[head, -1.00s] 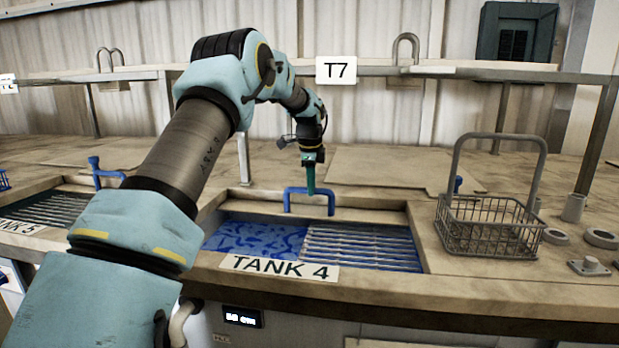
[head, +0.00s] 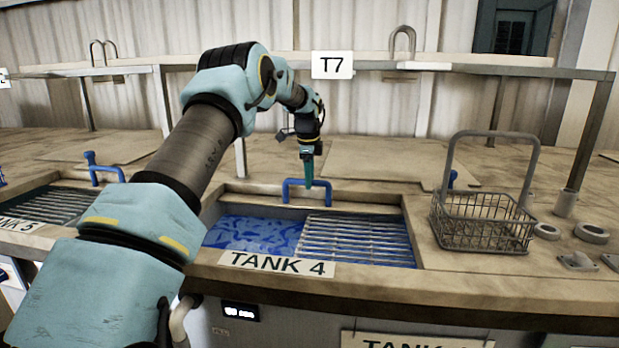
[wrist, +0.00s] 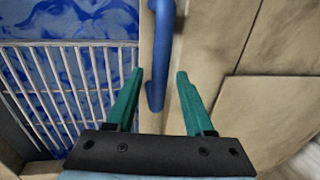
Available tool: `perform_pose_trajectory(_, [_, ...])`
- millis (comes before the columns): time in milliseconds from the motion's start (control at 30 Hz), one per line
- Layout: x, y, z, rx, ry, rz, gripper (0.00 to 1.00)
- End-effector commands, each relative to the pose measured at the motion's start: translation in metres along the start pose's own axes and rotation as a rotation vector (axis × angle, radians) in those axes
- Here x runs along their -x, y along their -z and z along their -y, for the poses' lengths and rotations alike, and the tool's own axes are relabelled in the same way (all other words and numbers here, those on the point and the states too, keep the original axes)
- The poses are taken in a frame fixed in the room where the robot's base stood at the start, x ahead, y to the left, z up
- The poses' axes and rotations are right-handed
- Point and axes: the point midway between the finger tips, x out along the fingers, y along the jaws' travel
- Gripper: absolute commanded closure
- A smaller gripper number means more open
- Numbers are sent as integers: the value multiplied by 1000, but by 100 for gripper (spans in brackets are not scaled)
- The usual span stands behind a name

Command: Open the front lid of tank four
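Tank four, with its "TANK 4" label (head: 277,263), has an uncovered well in the head view. Blue liquid (head: 253,233) shows on its left and a metal grating (head: 357,240) on its right. A blue handle (head: 288,194) stands at the well's back edge; whether it belongs to the front lid I cannot tell. My gripper (head: 308,181) is at the right part of this handle, pointing down. In the wrist view, my gripper (wrist: 158,73) is open, with the blue handle (wrist: 157,95) between its green fingers and gaps visible on both sides.
A wire basket (head: 485,222) with a tall handle stands right of the well. A flat panel (head: 385,172) lies behind the tank. A shelf rail (head: 420,69) with the T7 sign (head: 332,65) runs above. Tank five's well (head: 50,205) is at left.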

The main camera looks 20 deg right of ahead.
Motion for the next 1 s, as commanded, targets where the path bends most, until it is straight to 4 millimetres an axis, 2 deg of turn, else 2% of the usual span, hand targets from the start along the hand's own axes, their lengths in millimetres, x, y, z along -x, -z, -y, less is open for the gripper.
perform_pose_trajectory(233, [0, 0, 0, 0, -1, 0, 44])
perform_pose_trajectory(367, [7, 0, 0, 0, 1, 0, 44])
perform_pose_trajectory(467, [20, 0, 0, 0, 3, 0, 44])
perform_pose_trajectory(800, [85, 0, 0, 1, 4, 0, 44])
perform_pose_trajectory(1000, [104, 0, 0, 0, 0, 0, 44])
